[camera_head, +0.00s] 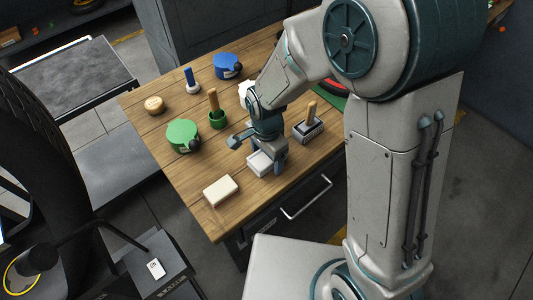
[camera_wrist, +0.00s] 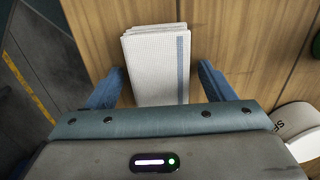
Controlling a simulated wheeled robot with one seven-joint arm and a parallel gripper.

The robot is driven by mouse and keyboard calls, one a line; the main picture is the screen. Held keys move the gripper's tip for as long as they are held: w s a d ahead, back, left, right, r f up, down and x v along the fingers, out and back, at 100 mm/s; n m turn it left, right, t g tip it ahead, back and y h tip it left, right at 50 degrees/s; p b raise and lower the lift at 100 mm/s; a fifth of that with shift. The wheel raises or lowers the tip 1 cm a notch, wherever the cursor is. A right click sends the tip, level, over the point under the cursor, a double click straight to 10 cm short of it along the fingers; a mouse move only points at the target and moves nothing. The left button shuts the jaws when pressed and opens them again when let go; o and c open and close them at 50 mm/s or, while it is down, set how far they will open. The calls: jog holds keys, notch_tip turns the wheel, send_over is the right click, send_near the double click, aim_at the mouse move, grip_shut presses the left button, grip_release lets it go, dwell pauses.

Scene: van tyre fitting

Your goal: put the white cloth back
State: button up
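The white cloth (camera_wrist: 155,65) is a folded stack with a blue stripe along its right side in the wrist view. It lies on the wooden bench top, and in the head view it (camera_head: 260,163) is partly hidden under my gripper (camera_head: 260,150). In the wrist view the two blue fingers of my gripper (camera_wrist: 160,87) stand apart, one on each side of the cloth's near part. A gap shows between each finger and the cloth. Nothing is held. The cloth's nearest end is hidden by the gripper body.
A cream block (camera_head: 220,190) lies near the bench's front edge. A green tin (camera_head: 183,135), a green pot (camera_head: 217,118), a blue tin (camera_head: 228,66) and a round wooden piece (camera_head: 154,104) stand further left and back. A grey holder (camera_head: 308,131) with a wooden handle is to the right.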

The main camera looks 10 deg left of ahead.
notch_tip(320, 180, up, 12)
jog(key=shift+r, duration=0.2)
dwell(0.4)
jog(key=s+d+r+n+t, duration=0.1)
jog(key=s+d+r+n, duration=0.1)
jog(key=d, duration=0.5)
jog(key=s+d+r+n+t, duration=0.1)
jog(key=s+d+r+n, duration=0.1)
jog(key=d, duration=0.6)
jog(key=s+d+r+n+t, duration=0.1)
jog(key=s+d+n, duration=0.3)
jog(key=d, duration=0.3)
jog(key=shift+d+r, duration=0.35)
jog(key=shift+r, duration=0.05)
